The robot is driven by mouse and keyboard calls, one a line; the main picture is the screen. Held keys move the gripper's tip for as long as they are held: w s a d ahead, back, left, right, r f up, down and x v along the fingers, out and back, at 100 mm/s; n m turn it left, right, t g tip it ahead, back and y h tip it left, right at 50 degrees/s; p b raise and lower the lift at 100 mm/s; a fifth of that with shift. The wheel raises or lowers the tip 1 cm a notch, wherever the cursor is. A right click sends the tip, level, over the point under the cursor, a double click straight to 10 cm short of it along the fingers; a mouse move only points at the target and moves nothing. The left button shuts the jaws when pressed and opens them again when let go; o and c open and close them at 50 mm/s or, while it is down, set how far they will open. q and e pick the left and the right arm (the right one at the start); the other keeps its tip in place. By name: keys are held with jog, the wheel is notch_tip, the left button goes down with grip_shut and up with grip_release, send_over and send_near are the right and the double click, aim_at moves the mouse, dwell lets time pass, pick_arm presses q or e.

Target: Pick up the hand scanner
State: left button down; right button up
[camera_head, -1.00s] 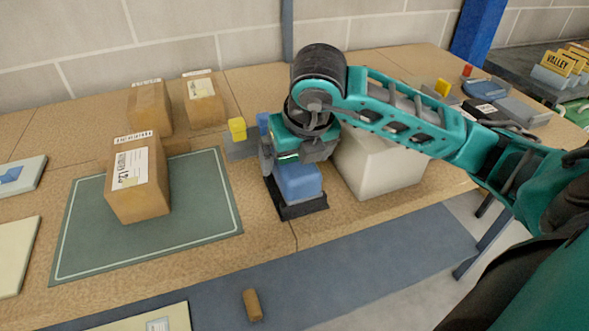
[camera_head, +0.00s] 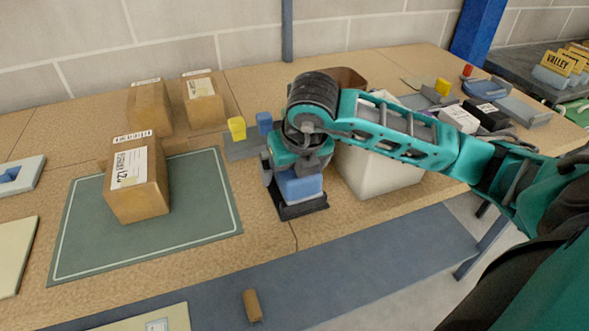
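A blue block-shaped thing (camera_head: 300,188), which seems to be the hand scanner, sits in a black holder (camera_head: 303,211) near the bench's front edge. My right gripper (camera_head: 296,172) comes in from the right and points down over it. One grey finger stands at the blue thing's left side with a small gap. The far finger is mostly hidden by the gripper body, and the fingers look spread. The top of the blue thing is hidden under the gripper. My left gripper is not in view.
A white bin (camera_head: 375,178) stands close to the right, under my forearm. A large carton (camera_head: 137,185) sits on a green mat (camera_head: 200,228) to the left. Yellow (camera_head: 237,128) and blue (camera_head: 265,122) blocks stand behind the gripper. Two cartons stand at the back.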

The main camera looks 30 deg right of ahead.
jog(key=shift+f, duration=0.15)
jog(key=shift+c, duration=0.3)
jog(key=c, duration=1.1)
jog(key=shift+c, duration=0.2)
